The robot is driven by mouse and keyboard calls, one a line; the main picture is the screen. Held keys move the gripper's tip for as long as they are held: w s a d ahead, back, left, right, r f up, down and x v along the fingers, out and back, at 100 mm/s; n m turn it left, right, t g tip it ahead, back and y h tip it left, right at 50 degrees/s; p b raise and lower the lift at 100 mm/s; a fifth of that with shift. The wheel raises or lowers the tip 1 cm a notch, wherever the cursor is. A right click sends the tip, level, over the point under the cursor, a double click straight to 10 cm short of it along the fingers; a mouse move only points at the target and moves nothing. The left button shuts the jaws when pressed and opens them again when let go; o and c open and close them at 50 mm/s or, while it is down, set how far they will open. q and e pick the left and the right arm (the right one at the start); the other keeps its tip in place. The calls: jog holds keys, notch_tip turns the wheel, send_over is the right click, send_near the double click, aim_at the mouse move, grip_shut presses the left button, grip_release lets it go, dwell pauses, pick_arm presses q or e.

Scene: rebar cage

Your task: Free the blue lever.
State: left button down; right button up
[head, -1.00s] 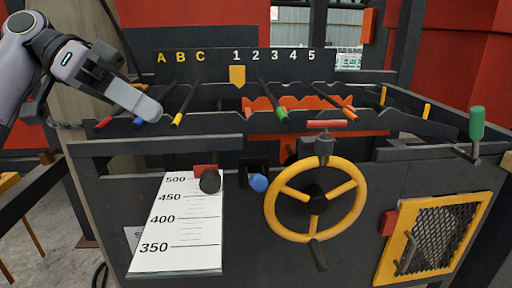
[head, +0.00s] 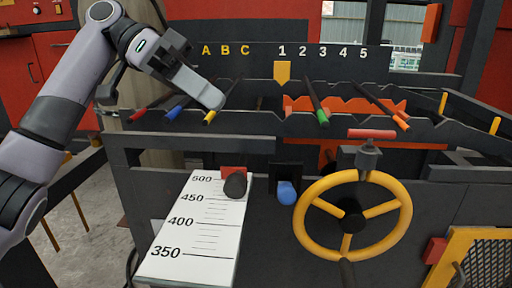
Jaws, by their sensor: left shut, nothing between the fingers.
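A blue-ended lever (head: 286,193) sticks out of a dark slot in the front panel, left of the yellow handwheel (head: 309,227). A black-ended lever (head: 235,186) with a red block (head: 233,171) behind it is to its left. My left gripper (head: 213,98) is shut and empty, up and left of the blue lever and well apart from it. Its fingertips are just above the yellow-ended rod (head: 209,117); I cannot tell whether they touch it. A blue-ended rod (head: 173,113) lies to their left. My right gripper is not in view.
A red-ended rod (head: 138,115), a green-ended rod (head: 322,114) and an orange-ended rod (head: 401,122) rest across the notched rails. A white scale board (head: 170,250) slopes at front left. A yellow mesh guard (head: 486,262) is at lower right.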

aim_at(286, 191)
pick_arm(q)
jog(key=s+a+f+b+x, duration=0.1)
jog(key=b+x, duration=0.4)
jog(key=x, duration=0.7)
jog(key=shift+s+f, duration=0.2)
jog(key=shift+f, duration=0.55)
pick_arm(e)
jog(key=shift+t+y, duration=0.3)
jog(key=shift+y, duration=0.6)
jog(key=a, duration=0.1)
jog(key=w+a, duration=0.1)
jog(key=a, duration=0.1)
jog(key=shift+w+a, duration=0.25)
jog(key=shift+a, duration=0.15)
pick_arm(q)
jog(key=shift+s, duration=0.1)
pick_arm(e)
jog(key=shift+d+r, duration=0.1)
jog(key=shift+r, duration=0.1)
